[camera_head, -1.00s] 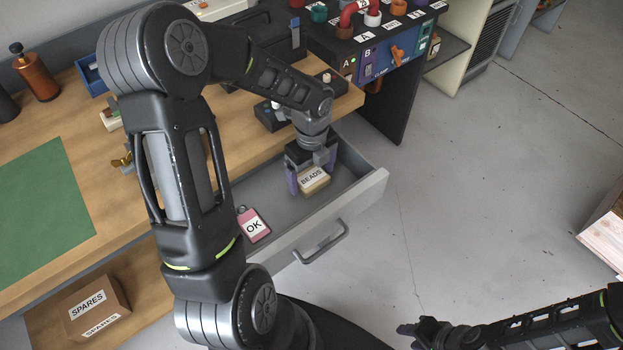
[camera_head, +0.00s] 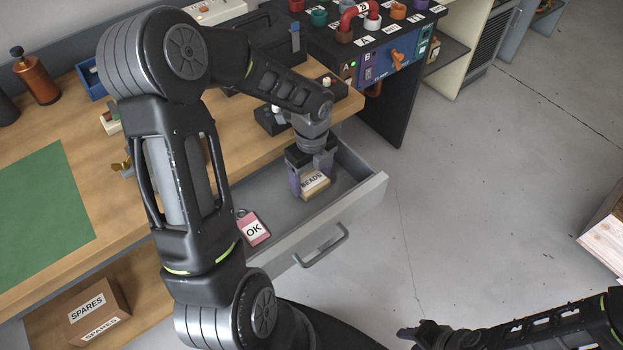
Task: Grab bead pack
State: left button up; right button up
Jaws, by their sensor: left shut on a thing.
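The bead pack (camera_head: 315,184) is a small tan box with a white "BEADS" label, at the open grey drawer (camera_head: 364,200) under the workbench. My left gripper (camera_head: 313,176) points down into the drawer, its purple-grey fingers shut on the bead pack from either side. Whether the pack touches the drawer floor, I cannot tell. My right gripper (camera_head: 415,335) is low at the bottom of the view, away from the drawer. Its fingers are too small and dark to read.
A pink tag marked "OK" (camera_head: 253,228) lies in the drawer's near left part. The drawer handle (camera_head: 321,246) sticks out in front. A "SPARES" box (camera_head: 95,308) sits on the lower shelf. The bench holds a green mat (camera_head: 40,215).

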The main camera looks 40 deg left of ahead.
aim_at(311, 180)
pick_arm(q)
notch_tip(311, 180, up, 10)
dwell(0.4)
dwell(0.5)
